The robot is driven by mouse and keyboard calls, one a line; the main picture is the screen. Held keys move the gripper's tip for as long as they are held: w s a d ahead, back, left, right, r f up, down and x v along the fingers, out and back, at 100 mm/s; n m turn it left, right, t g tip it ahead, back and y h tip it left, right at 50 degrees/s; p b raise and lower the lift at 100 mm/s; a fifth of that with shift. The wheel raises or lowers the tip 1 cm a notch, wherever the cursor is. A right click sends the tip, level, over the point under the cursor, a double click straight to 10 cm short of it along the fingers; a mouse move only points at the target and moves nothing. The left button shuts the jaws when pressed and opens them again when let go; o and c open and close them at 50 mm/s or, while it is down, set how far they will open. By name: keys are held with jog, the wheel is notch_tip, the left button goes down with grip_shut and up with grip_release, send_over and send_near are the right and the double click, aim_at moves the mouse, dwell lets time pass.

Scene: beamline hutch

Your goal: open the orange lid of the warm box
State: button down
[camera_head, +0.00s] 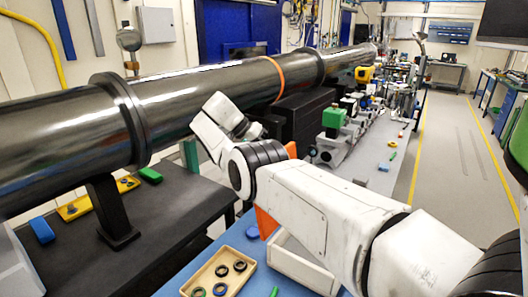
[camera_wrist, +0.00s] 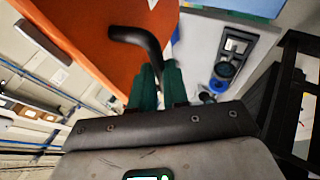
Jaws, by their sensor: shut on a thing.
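The orange lid (camera_wrist: 95,50) fills the upper left of the wrist view, with a dark curved handle (camera_wrist: 130,35) on it. My gripper (camera_wrist: 158,72) has its green fingers closed at the handle's bent end, and the fingers hide part of it. In the head view, pieces of the orange lid (camera_head: 266,222) show around my arm, steeply raised. The white box (camera_head: 302,268) below my arm shows a rim and a pale inside; my arm hides much of it. My gripper's fingers are hidden in the head view.
A tan tray (camera_head: 215,272) with several rings lies on the blue bench top, left of the white box. A long dark beam pipe (camera_head: 200,100) runs behind my arm. A green-topped device (camera_head: 334,120) stands farther back. The floor aisle (camera_head: 460,150) on the right is clear.

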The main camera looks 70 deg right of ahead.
jog(key=shift+a+f, duration=0.1)
jog(key=shift+f, duration=0.75)
jog(key=c, duration=1.1)
grip_release()
jog(key=shift+w+r, duration=0.1)
jog(key=shift+r, duration=0.1)
jog(key=shift+r, duration=0.15)
